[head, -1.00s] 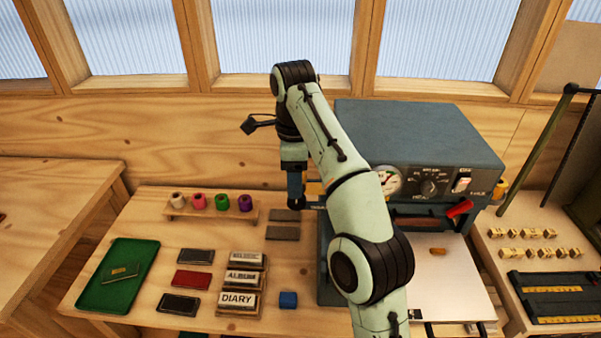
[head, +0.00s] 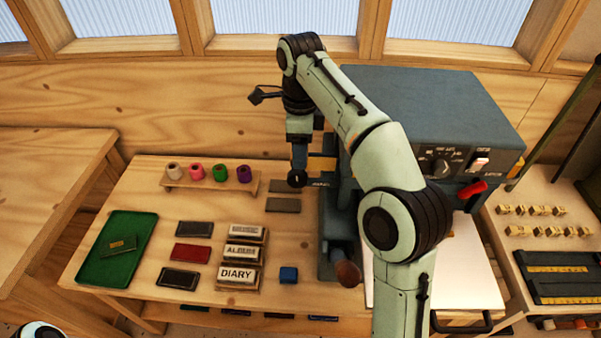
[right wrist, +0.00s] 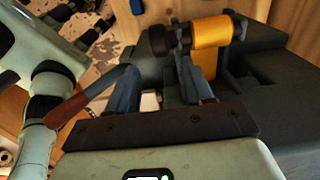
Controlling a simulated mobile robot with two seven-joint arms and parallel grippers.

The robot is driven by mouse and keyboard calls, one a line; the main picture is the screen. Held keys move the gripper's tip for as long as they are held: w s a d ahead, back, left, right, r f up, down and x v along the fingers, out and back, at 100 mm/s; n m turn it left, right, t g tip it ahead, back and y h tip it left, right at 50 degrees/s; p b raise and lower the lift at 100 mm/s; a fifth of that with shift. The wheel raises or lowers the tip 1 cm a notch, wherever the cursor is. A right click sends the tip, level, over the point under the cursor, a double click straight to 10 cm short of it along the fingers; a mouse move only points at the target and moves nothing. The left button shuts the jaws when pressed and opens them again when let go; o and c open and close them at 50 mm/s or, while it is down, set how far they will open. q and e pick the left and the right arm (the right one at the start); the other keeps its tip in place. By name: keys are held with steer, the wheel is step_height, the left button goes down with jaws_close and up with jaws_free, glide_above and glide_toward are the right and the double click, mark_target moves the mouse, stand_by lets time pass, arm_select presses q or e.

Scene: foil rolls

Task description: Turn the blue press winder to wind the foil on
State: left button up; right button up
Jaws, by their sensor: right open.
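The blue-grey press (head: 430,105) stands at the back right of the table. A gold foil roll (head: 322,165) sits on its left side; it also shows in the right wrist view (right wrist: 211,48). A dark round winder knob (right wrist: 160,42) is at the roll's near-left end. My right gripper (right wrist: 162,75) is open, with its two fingers pointing at the knob and their tips close around or just short of it; contact cannot be told. In the head view my right gripper (head: 298,165) is left of the roll. My left gripper is out of view.
A brown-knobbed handle (head: 348,273) juts out at the press's front left.

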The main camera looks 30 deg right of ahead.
mark_target(300, 172)
steer(key=f, duration=0.2)
steer(key=f+b, duration=0.1)
steer(key=f, duration=0.2)
steer(key=f+b, duration=0.1)
steer(key=f, duration=0.1)
steer(key=shift+s+f, duration=0.25)
steer(key=shift+f, duration=0.25)
steer(key=shift+w+f, duration=0.15)
steer(key=shift+w, duration=0.15)
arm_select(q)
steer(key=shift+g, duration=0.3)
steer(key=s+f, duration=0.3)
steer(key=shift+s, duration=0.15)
